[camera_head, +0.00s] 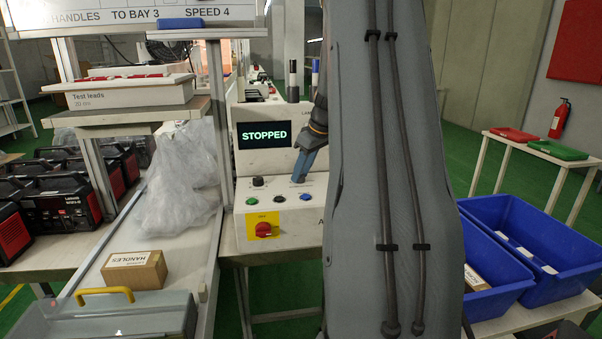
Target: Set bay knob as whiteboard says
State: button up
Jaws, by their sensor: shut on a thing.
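The whiteboard (125,16) at the top left is cut off by the frame; its visible line reads "HANDLES TO BAY 3 SPEED 4". A white machine (243,262) stands in the middle, its screen (264,135) reading "STOPPED". On its sloped panel, a black knob (258,181) sits at the left, above a row of green, black and blue buttons. My gripper (298,178) points down at the panel's right part, its blue fingers shut on what looks like a second knob. The fingers hide that knob and its setting. The panel labels are too small to read.
A red switch (264,229) on a yellow plate is on the machine's front. A cardboard box (134,271) and plastic wrap (183,175) lie left. Blue bins (545,237) stand right. My arm hides the machine's right side.

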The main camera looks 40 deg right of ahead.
aim_at(311, 183)
jog(key=shift+d+n+y, duration=0.1)
jog(key=shift+n+y, duration=0.3)
jog(key=shift+n, duration=1.1)
jog(key=o, duration=1)
jog(key=shift+o, duration=0.2)
jog(key=v, duration=0.8)
jog(key=shift+w+b, duration=0.2)
jog(key=shift+b, duration=0.15)
